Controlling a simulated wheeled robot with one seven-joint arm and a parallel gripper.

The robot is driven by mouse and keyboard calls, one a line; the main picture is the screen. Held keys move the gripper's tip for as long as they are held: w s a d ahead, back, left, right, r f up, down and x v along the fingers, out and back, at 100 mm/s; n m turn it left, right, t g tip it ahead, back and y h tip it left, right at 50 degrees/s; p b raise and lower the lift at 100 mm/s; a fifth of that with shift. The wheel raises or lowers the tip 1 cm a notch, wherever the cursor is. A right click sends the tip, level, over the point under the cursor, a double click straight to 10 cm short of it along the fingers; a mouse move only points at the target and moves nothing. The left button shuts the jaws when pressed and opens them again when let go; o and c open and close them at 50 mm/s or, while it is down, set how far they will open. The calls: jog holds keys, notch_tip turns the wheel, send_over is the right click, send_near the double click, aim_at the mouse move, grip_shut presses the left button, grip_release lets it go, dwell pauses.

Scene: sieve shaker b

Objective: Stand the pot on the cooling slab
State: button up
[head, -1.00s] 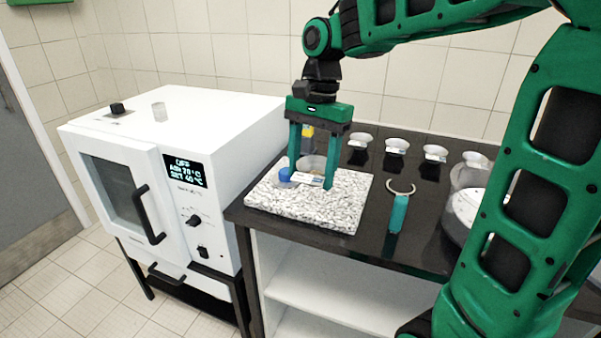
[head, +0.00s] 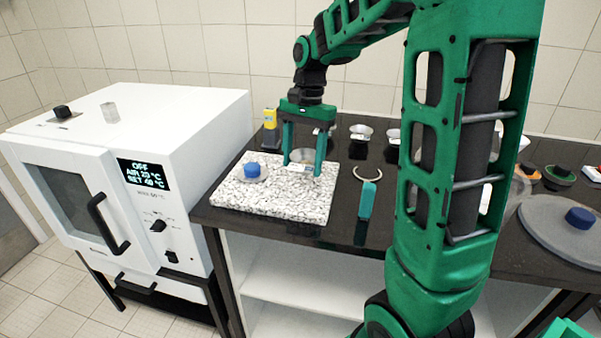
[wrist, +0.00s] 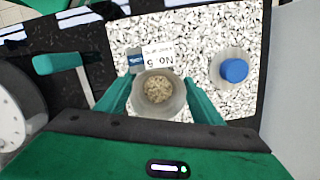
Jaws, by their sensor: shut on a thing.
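The cooling slab (head: 285,201) is a speckled white-grey stone plate on the dark bench; it also fills much of the wrist view (wrist: 200,103). My gripper (head: 303,166) is shut on the pot (head: 303,156), a small grey round cup with grainy beige matter inside. In the wrist view the pot (wrist: 158,112) sits upright between the two green fingers (wrist: 158,98), with a white label reading NO. 5 (wrist: 158,57) beside its rim. The pot is over the slab's back right part. I cannot tell whether its base touches the slab.
A clear lid or dish with a blue knob (head: 251,170) lies on the slab's left part. A green-handled ring tool (head: 367,200) lies right of the slab. Small bowls (head: 361,133) and a yellow-topped item (head: 270,119) stand behind. A white oven (head: 150,170) is at left.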

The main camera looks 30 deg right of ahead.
jog(key=shift+f, duration=1.95)
jog(key=shift+f, duration=0.1)
jog(key=o, duration=1)
jog(key=shift+o, duration=0.2)
notch_tip(320, 180, up, 12)
jog(key=d, duration=0.1)
jog(key=shift+w+d, duration=0.25)
jog(key=shift+w, duration=0.15)
